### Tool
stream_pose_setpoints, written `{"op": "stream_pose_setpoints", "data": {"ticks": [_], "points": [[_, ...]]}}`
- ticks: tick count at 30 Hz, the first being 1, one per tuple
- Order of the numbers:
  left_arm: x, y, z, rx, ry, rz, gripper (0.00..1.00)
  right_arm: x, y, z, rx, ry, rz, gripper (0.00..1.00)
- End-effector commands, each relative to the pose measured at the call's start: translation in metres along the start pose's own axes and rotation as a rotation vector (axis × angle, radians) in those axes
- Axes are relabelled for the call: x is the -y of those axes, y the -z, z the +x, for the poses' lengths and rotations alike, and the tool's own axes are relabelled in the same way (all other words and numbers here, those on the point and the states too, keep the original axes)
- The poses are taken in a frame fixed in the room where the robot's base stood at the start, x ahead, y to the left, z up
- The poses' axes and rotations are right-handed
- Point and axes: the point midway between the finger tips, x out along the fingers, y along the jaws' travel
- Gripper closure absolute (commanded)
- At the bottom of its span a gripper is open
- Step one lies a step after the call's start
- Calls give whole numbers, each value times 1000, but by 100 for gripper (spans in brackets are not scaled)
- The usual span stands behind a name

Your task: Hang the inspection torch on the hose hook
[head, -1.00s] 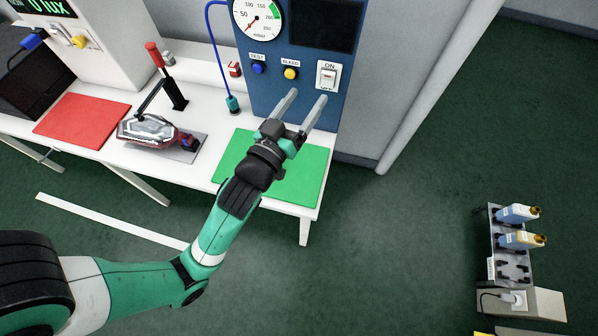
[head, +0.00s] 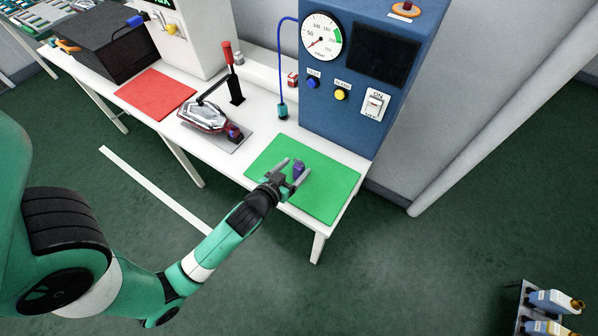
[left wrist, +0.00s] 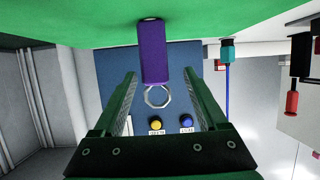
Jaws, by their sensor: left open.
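A purple torch (head: 299,168) with a metal ring stands on the green mat (head: 325,190). In the left wrist view, which is upside down, the torch (left wrist: 153,52) rises upright from the mat with its ring (left wrist: 158,97) at the free end. My left gripper (head: 293,171) is open, with its fingers low over the mat by the torch. In the wrist view the ring shows between the fingers; I cannot tell whether they touch it. A blue hose (head: 279,65) ends in a teal fitting (head: 282,111) beside the blue tester. I cannot make out a separate hook.
The blue tester (head: 345,80) with gauge, buttons and switch stands behind the mat. A lamp (head: 205,117) sits in a clamp fixture with a red-handled lever (head: 227,52) to the left. A red mat (head: 155,95) lies farther left.

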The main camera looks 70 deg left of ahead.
Motion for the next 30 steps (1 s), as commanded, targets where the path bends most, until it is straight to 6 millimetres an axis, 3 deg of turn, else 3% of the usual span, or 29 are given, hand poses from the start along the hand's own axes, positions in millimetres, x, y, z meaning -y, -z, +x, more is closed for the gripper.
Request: {"op": "stream_pose_setpoints", "data": {"ticks": [5,12,20,30], "points": [[-1,-2,8,-1,0,0,25,0,-3,-4,0,0,0,100],[-5,-3,48,-1,1,-1,25,0,-15,-16,0,0,0,100],[-5,-1,52,0,-1,0,25,0,-14,-15,0,0,0,100],[-5,-1,52,0,-1,0,83,0,-14,-15,0,0,0,100]]}}
